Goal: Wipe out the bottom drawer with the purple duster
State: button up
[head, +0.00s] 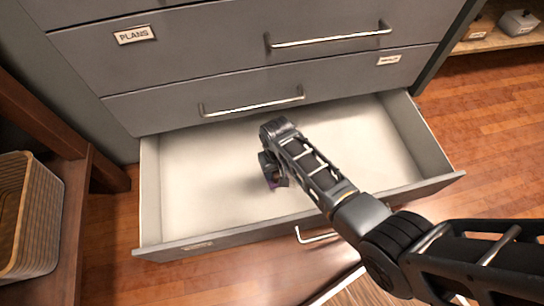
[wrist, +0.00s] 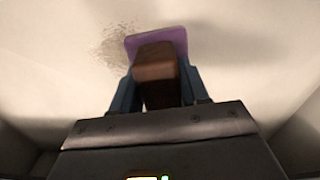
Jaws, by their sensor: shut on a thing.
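The bottom drawer (head: 190,190) of the grey cabinet is pulled open, and its pale inside floor shows in the head view. My gripper (head: 272,178) is down inside the drawer, near its middle. In the wrist view my gripper (wrist: 155,90) is shut on the brown handle of the purple duster (wrist: 157,42). The duster's purple pad is against or just above the drawer floor; I cannot tell which. A speckled brownish dirt patch (wrist: 118,42) lies on the floor beside the pad's left edge.
The closed drawers above, one labelled PLANS (head: 134,35), overhang the back of the open drawer. Its front panel (head: 230,236) and side walls bound my gripper. A woven basket (head: 28,215) stands at left. A wooden shelf with small boxes (head: 518,22) is at upper right.

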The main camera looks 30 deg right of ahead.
jog(key=shift+f+b, duration=3)
jog(key=shift+f, duration=0.05)
jog(key=shift+f+b, duration=0.7)
jog(key=shift+f, duration=0.25)
